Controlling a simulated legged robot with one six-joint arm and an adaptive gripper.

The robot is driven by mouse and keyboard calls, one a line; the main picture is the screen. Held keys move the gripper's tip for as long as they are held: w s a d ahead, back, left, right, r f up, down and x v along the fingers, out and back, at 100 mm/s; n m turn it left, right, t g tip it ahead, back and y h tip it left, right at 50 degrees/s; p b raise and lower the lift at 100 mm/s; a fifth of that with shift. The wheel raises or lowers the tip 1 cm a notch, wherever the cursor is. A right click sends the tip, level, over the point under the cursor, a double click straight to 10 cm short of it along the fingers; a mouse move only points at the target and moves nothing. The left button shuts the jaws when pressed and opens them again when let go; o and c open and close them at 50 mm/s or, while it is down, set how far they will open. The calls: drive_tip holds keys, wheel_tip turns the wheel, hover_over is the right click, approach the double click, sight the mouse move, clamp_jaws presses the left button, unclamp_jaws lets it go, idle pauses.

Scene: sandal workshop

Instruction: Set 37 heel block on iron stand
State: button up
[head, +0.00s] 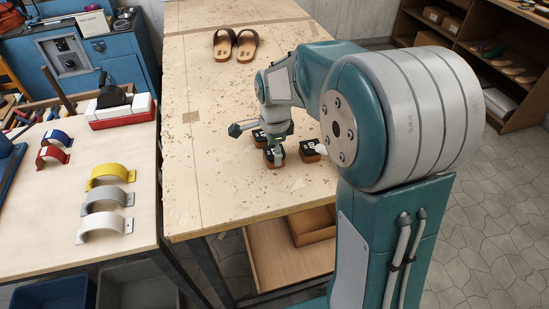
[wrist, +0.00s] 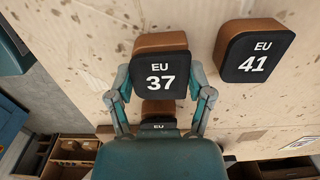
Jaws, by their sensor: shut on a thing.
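The heel block marked EU 37 (wrist: 160,75) has a black top and brown sides. In the wrist view it sits between the two fingers of my gripper (wrist: 160,93), which is shut on it. Another block marked EU (wrist: 158,123) lies just below it, its number hidden by my gripper's body. The EU 41 block (wrist: 254,52) stands apart to the right. In the head view my gripper (head: 272,146) is low over the workbench among these blocks; their numbers are too small to read for certain. I cannot pick out the iron stand with certainty.
A pair of brown sandals (head: 236,45) lies at the workbench's (head: 205,85) far end. The left bench (head: 40,215) holds coloured arches, including a yellow arch (head: 111,174), and a red and white box (head: 122,111) with a black object on it. The workbench's middle is mostly clear.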

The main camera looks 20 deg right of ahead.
drive_tip(key=shift+r, duration=0.25)
wheel_tip(320, 180, up, 3)
drive_tip(key=shift+f, duration=0.2)
drive_tip(key=s+r, duration=1)
drive_tip(key=s, duration=0.4)
drive_tip(key=w+d+r, duration=0.3)
drive_tip(key=w+d, duration=0.3)
drive_tip(key=d, duration=0.6)
drive_tip(key=w+d+r, duration=0.2)
drive_tip(key=w+d, duration=0.5)
drive_tip(key=d, duration=0.5)
drive_tip(key=w+d+f, duration=0.2)
drive_tip(key=w+f, duration=0.1)
drive_tip(key=w+d+f, duration=0.2)
drive_tip(key=w+f, duration=0.1)
drive_tip(key=w, duration=0.1)
drive_tip(key=w+d+f, duration=0.2)
drive_tip(key=w+f, duration=0.1)
drive_tip(key=w, duration=0.1)
drive_tip(key=shift+w+d, duration=0.25)
drive_tip(key=shift+d, duration=0.15)
drive_tip(key=shift+w+d+f, duration=0.2)
drive_tip(key=shift+w+f, duration=0.15)
drive_tip(key=shift+f, duration=1.65)
